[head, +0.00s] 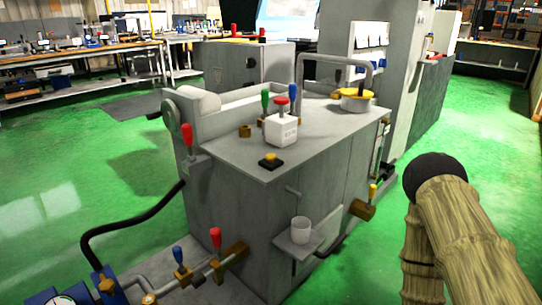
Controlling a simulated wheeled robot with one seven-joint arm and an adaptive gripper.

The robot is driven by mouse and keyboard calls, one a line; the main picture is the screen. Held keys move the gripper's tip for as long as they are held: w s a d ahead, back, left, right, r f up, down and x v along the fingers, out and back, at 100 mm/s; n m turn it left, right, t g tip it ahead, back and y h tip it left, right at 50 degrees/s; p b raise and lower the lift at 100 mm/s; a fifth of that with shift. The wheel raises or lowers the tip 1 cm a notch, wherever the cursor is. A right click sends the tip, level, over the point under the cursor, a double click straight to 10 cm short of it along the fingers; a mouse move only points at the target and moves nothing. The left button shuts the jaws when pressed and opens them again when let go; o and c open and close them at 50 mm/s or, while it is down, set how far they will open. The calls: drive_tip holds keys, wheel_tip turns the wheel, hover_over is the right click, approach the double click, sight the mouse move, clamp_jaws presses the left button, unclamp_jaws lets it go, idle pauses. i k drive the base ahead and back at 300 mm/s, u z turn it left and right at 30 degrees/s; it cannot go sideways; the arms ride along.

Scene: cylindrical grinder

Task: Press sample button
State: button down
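A grey machine cabinet (235,155) stands mid-picture. Near the front edge of its flat top is a small yellow button (270,157) on a black base. Behind it stands a white box (281,129) with a red cap (282,101) on top. I cannot tell from any label which one is the sample button. A white cup (300,229) sits on a small shelf (297,248) on the cabinet's front. My arm shows at the right, apart from the cabinet; my gripper is not in view.
Levers with red, blue and green handles stand on and around the cabinet, one red-handled lever (188,139) at its left edge. Pipes and a gauge (66,300) are at the lower left. A yellow-rimmed pot (356,99) sits at the top's far right. Green floor is open left and right.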

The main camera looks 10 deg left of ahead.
sight(270, 157)
drive_tip(key=u, duration=3.1)
drive_tip(key=k, duration=0.85)
drive_tip(key=z, duration=1.45)
